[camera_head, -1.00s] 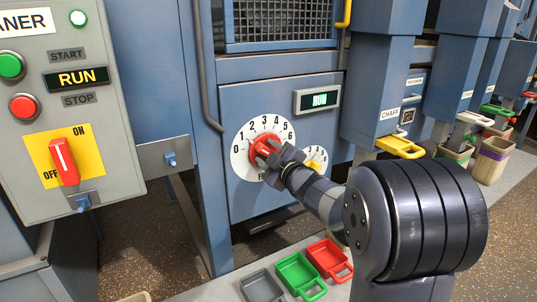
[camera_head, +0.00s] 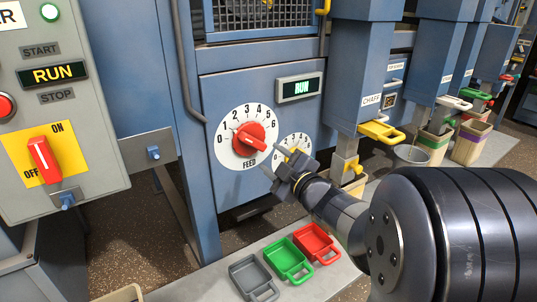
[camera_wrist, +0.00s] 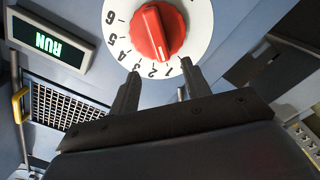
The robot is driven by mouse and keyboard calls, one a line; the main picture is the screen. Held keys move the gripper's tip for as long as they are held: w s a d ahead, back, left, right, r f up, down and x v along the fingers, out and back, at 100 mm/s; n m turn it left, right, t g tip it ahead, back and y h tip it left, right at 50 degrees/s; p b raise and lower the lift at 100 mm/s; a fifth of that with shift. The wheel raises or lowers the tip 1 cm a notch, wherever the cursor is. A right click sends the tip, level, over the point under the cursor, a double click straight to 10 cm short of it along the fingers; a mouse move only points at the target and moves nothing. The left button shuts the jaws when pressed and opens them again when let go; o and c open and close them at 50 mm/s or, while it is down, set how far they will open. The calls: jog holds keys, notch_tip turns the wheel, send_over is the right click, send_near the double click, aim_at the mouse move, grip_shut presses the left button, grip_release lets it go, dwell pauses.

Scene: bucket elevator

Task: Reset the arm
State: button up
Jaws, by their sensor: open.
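My gripper (camera_head: 279,166) is open and empty in the head view, just right of and in front of the red feed knob (camera_head: 250,138). The knob sits at the centre of a white numbered dial (camera_head: 226,155) on the blue machine panel. Its handle slants down to the right. In the wrist view, both fingers of my gripper (camera_wrist: 160,82) stand apart below the red knob (camera_wrist: 157,32), with clear space between the fingertips and knob.
Grey (camera_head: 253,275), green (camera_head: 288,259) and red (camera_head: 316,242) scoops lie on the ledge below. A control box (camera_head: 95,110) with an orange-red switch (camera_head: 44,159) stands at left. A chaff chute (camera_head: 370,75) stands at right.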

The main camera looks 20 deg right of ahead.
aim_at(254, 140)
dwell(0.3)
jog(key=b+x, duration=0.1)
jog(key=x, duration=1)
jog(key=shift+s, duration=0.15)
jog(key=p+v, duration=0.1)
jog(key=v, duration=1)
jog(key=b+x, duration=0.1)
jog(key=x, duration=1)
jog(key=shift+r, duration=0.1)
jog(key=shift+d+r+m+p, duration=0.1)
jog(key=shift+r+m+p, duration=0.15)
jog(key=shift+m+p, duration=0.85)
jog(key=m+p, duration=0.2)
jog(key=shift+d+p, duration=0.15)
jog(key=shift+p, duration=0.2)
jog(key=shift+f+m, duration=0.1)
jog(key=shift+m, duration=0.3)
